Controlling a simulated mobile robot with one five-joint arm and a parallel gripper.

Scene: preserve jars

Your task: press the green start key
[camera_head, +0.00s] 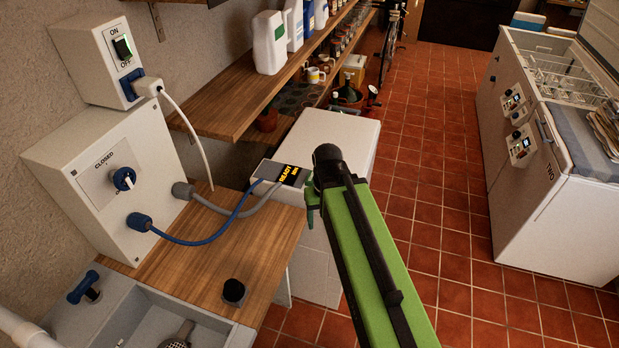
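I cannot make out a key that is clearly the green start key. A small control unit with a dark display (284,173) and yellow text, seemingly "READY", sits on the white cabinet (340,135); its right end is beside or behind my arm. My green arm reaches up from the bottom right, and its dark end, my gripper (327,160), is over the cabinet just right of the display. The fingertips are not clearly visible, so I cannot tell whether it is open or shut. A green-lit rocker switch (122,47) marked ON/OFF is on the wall box at upper left.
A valve box (100,170) marked CLOSED has a blue knob (124,178); blue and grey cables run from it to the display unit. A wooden counter (225,245) and sink lie below. White chest freezers (535,180) with small panels stand right. The tiled floor (430,130) between is clear.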

